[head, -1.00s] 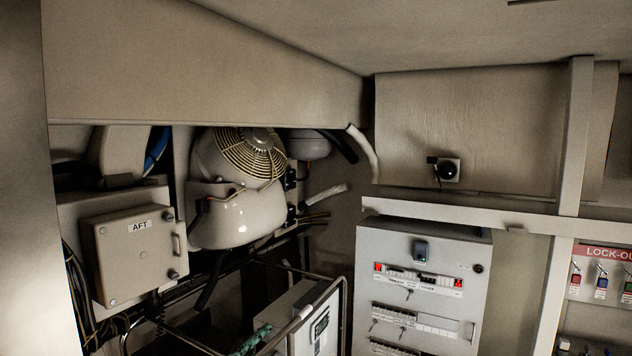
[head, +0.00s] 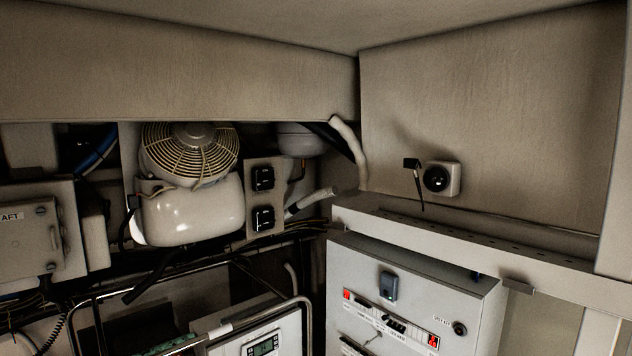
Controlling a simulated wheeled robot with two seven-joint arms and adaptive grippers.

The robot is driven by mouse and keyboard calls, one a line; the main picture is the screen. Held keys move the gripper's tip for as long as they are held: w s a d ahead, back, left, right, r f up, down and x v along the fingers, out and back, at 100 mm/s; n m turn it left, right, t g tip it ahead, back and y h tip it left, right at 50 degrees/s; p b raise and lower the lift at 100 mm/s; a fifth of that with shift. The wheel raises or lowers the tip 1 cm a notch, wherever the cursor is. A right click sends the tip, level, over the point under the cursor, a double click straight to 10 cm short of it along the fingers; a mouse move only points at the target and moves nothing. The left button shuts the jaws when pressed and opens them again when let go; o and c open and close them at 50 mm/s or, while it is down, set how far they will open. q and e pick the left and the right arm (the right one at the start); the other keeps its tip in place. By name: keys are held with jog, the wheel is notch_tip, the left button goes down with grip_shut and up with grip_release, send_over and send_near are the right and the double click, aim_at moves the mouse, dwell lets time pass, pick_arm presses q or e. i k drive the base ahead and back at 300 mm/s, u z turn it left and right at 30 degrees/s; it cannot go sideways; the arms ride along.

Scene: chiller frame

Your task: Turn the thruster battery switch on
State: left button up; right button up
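No label naming the thruster battery switch can be read, so I cannot tell which device it is. A round black device on a pale square plate (head: 440,179) sits on the back wall, with a small black piece and thin cable beside it. Two black square devices, an upper one (head: 263,178) and a lower one (head: 265,217), sit on a pale panel right of the white compressor-like unit (head: 193,215). The positions of these devices are too small to read. Neither of my grippers is in view.
A grey breaker cabinet (head: 470,290) with red indicators stands at lower right, under a pale ledge (head: 480,240). A box marked AFT (head: 25,240) is at left. A metal rail frame (head: 235,325) around a display panel (head: 262,345) stands in front. A ceiling beam (head: 180,80) hangs above.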

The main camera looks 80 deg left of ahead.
aim_at(266, 179)
jog(key=i, duration=1.2)
jog(key=u, duration=3.5)
